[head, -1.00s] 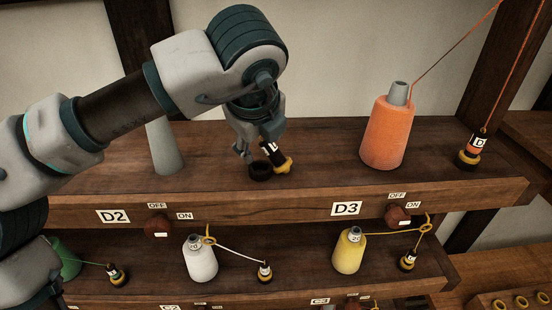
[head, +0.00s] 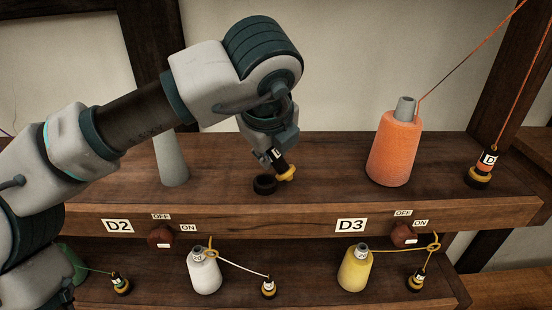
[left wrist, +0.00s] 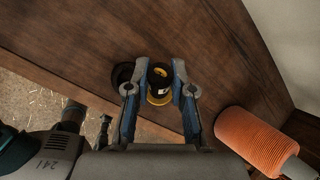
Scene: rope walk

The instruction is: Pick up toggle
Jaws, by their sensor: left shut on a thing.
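The toggle (head: 284,171) is a small dark cylinder with a white label and a yellow end. My left gripper (head: 273,157) is shut on it and holds it tilted, just above and beside a dark ring-shaped holder (head: 264,185) on the upper shelf. In the left wrist view the toggle (left wrist: 159,86) sits between the two fingers of my left gripper (left wrist: 159,92), with the dark holder (left wrist: 121,76) partly hidden behind the left finger. My right gripper is not in view.
An orange cone of yarn (head: 394,150) stands right of the gripper, and a bare grey cone (head: 170,160) stands left. The lower shelf holds white (head: 204,272) and yellow (head: 355,270) cones.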

